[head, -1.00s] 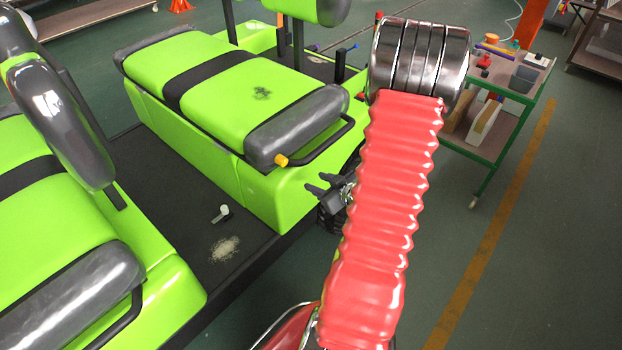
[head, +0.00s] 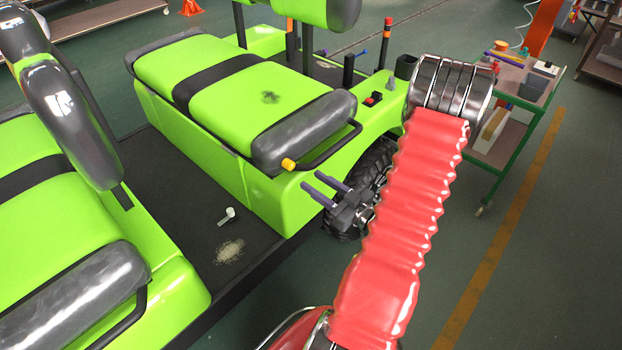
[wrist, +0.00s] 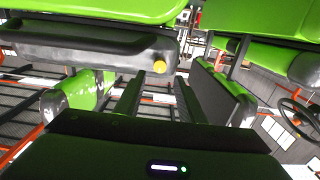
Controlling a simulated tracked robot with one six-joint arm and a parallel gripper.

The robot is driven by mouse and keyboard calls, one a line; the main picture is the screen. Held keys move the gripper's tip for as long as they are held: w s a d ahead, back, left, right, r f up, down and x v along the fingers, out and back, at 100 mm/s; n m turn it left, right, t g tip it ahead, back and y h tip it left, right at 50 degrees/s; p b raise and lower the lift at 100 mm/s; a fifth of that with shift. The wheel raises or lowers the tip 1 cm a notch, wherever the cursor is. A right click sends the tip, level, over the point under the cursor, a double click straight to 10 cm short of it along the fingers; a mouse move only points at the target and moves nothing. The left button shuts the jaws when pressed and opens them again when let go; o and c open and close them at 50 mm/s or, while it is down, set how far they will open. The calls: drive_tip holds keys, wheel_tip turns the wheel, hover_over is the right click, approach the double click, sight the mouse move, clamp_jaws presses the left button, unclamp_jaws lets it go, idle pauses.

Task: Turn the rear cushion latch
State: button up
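A yellow knob (head: 288,164), which looks like the cushion latch, sits at the near end of the green and black seat cushion (head: 239,100), below its grey armrest-like end. In the wrist view the yellow knob (wrist: 160,66) shows between and just beyond my fingertips. My gripper (head: 311,181) is open and empty, with its two fingers apart and pointing toward the knob. In the head view the fingertips are a little right of and below the knob, and appear apart from it. In the wrist view the fingers (wrist: 158,80) flank the line to the knob.
A black curved rail (head: 335,150) runs close beside the knob. A wheel (head: 372,178) is behind my gripper. A white lever-like piece (head: 227,215) and a sandy patch (head: 229,251) are on the cart floor. A green trolley (head: 540,110) stands at right; floor between is clear.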

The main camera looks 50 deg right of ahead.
sight(292, 167)
drive_tip(key=shift+w+a, duration=0.15)
drive_tip(key=shift+w, duration=4.3)
drive_tip(key=shift+c, duration=0.5)
drive_tip(key=c, duration=0.5)
drive_tip(key=n, duration=0.4)
drive_tip(key=shift+n, duration=0.3)
drive_tip(key=n, duration=1.2)
drive_tip(key=shift+f+n, duration=0.1)
drive_tip(key=shift+n, duration=0.3)
drive_tip(key=o, duration=0.8)
drive_tip(key=shift+o, duration=0.2)
